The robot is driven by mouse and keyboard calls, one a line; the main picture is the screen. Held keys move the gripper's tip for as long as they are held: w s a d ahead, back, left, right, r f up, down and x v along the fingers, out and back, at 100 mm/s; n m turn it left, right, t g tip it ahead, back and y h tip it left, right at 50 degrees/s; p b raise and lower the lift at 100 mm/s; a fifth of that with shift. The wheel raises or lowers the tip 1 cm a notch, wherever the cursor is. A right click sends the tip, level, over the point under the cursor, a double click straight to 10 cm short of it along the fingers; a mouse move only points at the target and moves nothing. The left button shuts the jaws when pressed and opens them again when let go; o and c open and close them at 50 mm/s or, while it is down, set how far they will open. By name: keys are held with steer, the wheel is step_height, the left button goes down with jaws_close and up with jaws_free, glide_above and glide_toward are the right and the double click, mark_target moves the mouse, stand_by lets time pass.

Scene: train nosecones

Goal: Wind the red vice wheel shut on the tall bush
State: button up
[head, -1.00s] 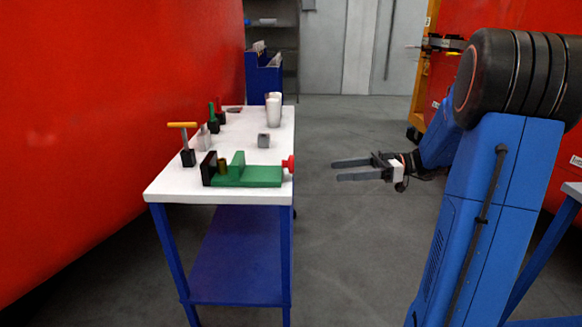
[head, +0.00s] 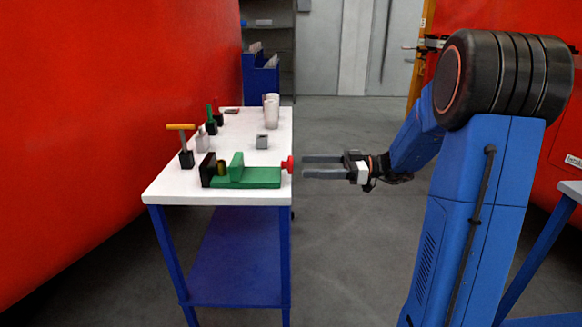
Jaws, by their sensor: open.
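The green vice (head: 250,179) lies on the white table top near its front edge. Its red wheel (head: 290,165) sticks out at the right end, at the table's right edge. The tall bush (head: 221,168), a brass-coloured cylinder, stands upright between the dark jaw (head: 207,170) at the left and the green jaw. I cannot tell whether the jaws touch it. My gripper (head: 304,167) is open and empty, level with the red wheel and just right of it. Its two fingers point left, and a small gap seems to separate them from the wheel.
A tool with an orange T-handle (head: 181,127) stands in a black block left of the vice. A grey block (head: 262,141), a pale bottle (head: 203,141), green and red handled items and white cups (head: 271,112) stand farther back. Free floor lies right of the table.

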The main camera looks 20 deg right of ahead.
mark_target(291, 166)
steer(key=shift+x, duration=3.3)
steer(key=c, duration=1)
